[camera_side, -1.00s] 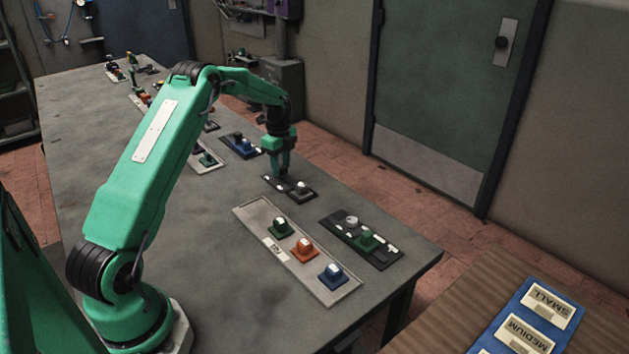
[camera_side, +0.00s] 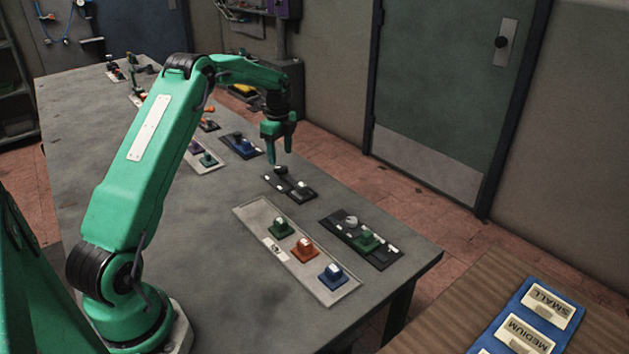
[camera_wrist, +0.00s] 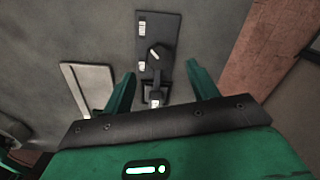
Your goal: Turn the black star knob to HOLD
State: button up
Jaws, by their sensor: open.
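In the wrist view the dark plate (camera_wrist: 171,30) carries several white labels, whose words I cannot read. A dark shape lies between my two fingers (camera_wrist: 160,72) there, partly hidden near the gripper body.
A light panel (camera_side: 318,280) with green, orange and blue knobs lies nearer. A black panel (camera_side: 385,254) with a green knob is to the right. A blue-knob panel (camera_side: 241,145) stands behind. Bare bench lies between panels.

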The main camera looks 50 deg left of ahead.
aim_at(282, 168)
jog(key=shift+r, duration=1.65)
jog(key=s+d+r+n+t, duration=0.1)
jog(key=s+d+r+n, duration=0.35)
jog(key=d+r, duration=0.4)
jog(key=s+d+r+n+t, duration=0.25)
jog(key=s+d+r, duration=0.35)
jog(key=d+r, duration=0.3)
jog(key=s+d+f+n+t, duration=0.1)
jog(key=s+d+n, duration=0.2)
jog(key=s+d, duration=0.3)
jog(key=s+d+f+n+t, duration=0.1)
jog(key=s+d+n, duration=0.3)
jog(key=s, duration=0.8)
jog(key=shift+s+d+f, duration=0.3)
jog(key=shift+d+f, duration=0.5)
jog(key=shift+d, duration=0.2)
